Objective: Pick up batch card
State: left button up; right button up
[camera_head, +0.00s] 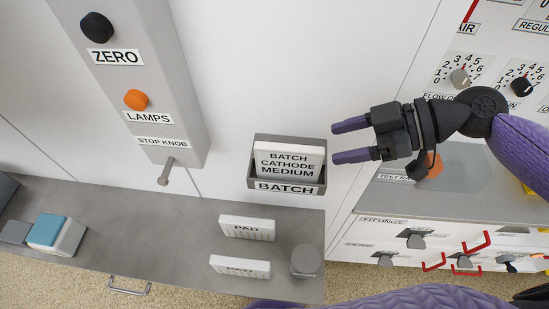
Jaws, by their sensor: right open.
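The batch card (289,160) is white with black text reading "BATCH CATHODE MEDIUM". It stands in a grey holder (252,165) labelled "BATCH" on the white wall, its lower part hidden by the holder's front. My right gripper (334,143) comes in from the right with its two purple fingers pointing left. It is open and empty, its fingertips just to the right of the card and holder in the picture. I cannot tell how far it is from them in depth. My left gripper is not in view.
Below the holder is a grey counter (190,225) with two white blocks labelled "PAD" (247,228) and a grey cylinder (305,260). A grey control column (165,60) with knobs stands left.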

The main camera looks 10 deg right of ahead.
aim_at(305, 149)
jog(key=x, duration=0.5)
jog(key=p+x, duration=0.1)
jog(key=x, duration=0.1)
jog(key=shift+w+a+r, duration=0.1)
jog(key=shift+a+r, duration=0.1)
jog(key=shift+a, duration=0.15)
grip_shut()
